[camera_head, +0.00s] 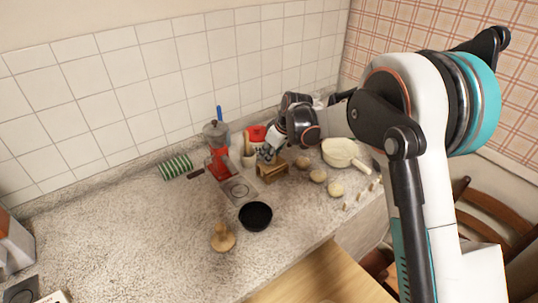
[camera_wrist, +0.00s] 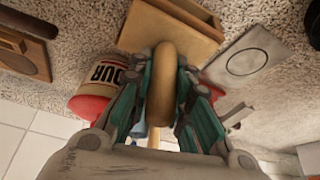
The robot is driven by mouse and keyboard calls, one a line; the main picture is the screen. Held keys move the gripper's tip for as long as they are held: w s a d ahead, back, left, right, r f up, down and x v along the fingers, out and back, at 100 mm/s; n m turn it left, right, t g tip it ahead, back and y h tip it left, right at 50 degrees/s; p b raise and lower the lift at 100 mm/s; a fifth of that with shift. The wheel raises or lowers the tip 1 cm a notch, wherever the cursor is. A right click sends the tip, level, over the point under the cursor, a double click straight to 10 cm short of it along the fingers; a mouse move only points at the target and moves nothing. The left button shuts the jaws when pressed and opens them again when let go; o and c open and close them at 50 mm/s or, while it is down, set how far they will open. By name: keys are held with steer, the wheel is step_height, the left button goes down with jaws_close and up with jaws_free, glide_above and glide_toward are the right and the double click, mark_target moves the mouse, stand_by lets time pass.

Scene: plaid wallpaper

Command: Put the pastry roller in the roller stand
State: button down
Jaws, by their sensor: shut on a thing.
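The pastry roller (camera_wrist: 163,85) is a tan wooden cylinder in the wrist view, upright in the picture between the fingers. My gripper (camera_wrist: 160,100) is shut on it. The roller's near end and handle are partly hidden by the gripper. A wooden stand (camera_wrist: 203,17), which I take as the roller stand, lies past the roller's far end. In the head view the stand (camera_head: 272,172) sits on the counter, just below my gripper (camera_head: 268,153). The roller is hard to make out there. I cannot tell whether roller and stand touch.
A red-lidded flour canister (camera_wrist: 100,85) is close to the gripper's left side. A red grinder (camera_head: 217,155) stands left of the stand, a dark bowl (camera_head: 256,215) in front. Dough balls (camera_head: 318,176) and a pale pan (camera_head: 340,152) lie to the right. The left counter is mostly clear.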

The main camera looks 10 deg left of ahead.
steer(key=c, duration=1.5)
jaws_free()
steer(key=shift+f, duration=0.1)
steer(key=p+v, duration=0.2)
steer(key=v, duration=1)
steer(key=s+d+r+m+t+b, duration=0.1)
steer(key=s+d+r+m, duration=0.15)
steer(key=d, duration=0.35)
steer(key=s+d+r+m+t+h, duration=0.1)
steer(key=s+d+r+m, duration=0.1)
steer(key=s+d+r, duration=0.3)
steer(key=s+d+r+m+t+b, duration=0.1)
steer(key=s+d+r+m, duration=0.15)
steer(key=d, duration=0.45)
steer(key=s+d+f+m+h+b, duration=0.1)
steer(key=s+d+f, duration=0.1)
steer(key=s+d, duration=0.2)
steer(key=s+d+f+m+t+h, duration=0.1)
steer(key=s+d, duration=0.4)
steer(key=s, duration=0.6)
steer(key=s+d+f+m+h+b, duration=0.1)
steer(key=s+d+f+m, duration=0.2)
steer(key=s, duration=0.5)
steer(key=shift+s+d+t+b, duration=0.2)
steer(key=shift+d+t+b, duration=0.2)
steer(key=shift+d, duration=0.45)
